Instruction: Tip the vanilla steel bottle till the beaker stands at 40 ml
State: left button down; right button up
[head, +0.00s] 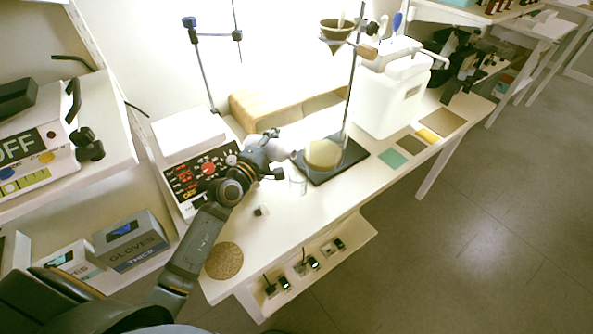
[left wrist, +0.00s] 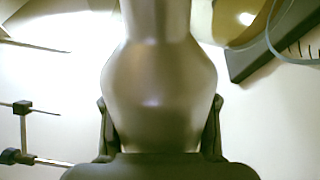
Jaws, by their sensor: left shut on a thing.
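My left gripper (head: 271,147) is shut on a steel bottle (head: 284,154), held above the bench. In the left wrist view the steel bottle (left wrist: 160,85) fills the middle, with the gripper's fingers (left wrist: 160,130) on both sides of it. In the head view the bottle looks tilted, its far end toward the right; its mouth and label cannot be made out. A curved clear edge with marks, likely the beaker (left wrist: 300,47), shows at top right of the wrist view. Its level is unreadable.
A red-and-black panel device (head: 190,178) lies left. A small dark-and-light piece (head: 261,211) and a cork mat (head: 224,261) lie in front.

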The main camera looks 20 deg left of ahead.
pick_arm(q)
jog(key=shift+d+m+b, duration=0.2)
jog(key=shift+m+b, duration=0.2)
jog(key=shift+m, duration=0.1)
dwell(2.0)
jog(key=n, duration=0.1)
jog(key=n+p, duration=0.1)
jog(key=shift+a+f+n, duration=0.1)
jog(key=shift+a+n, duration=0.15)
jog(key=shift+n, duration=0.15)
jog(key=n, duration=0.2)
jog(key=d+f+n+p, duration=0.1)
jog(key=n, duration=0.2)
jog(key=shift+s+d+f+n+p, duration=0.2)
jog(key=shift+f+n+p, duration=0.1)
jog(key=shift+n+p, duration=0.1)
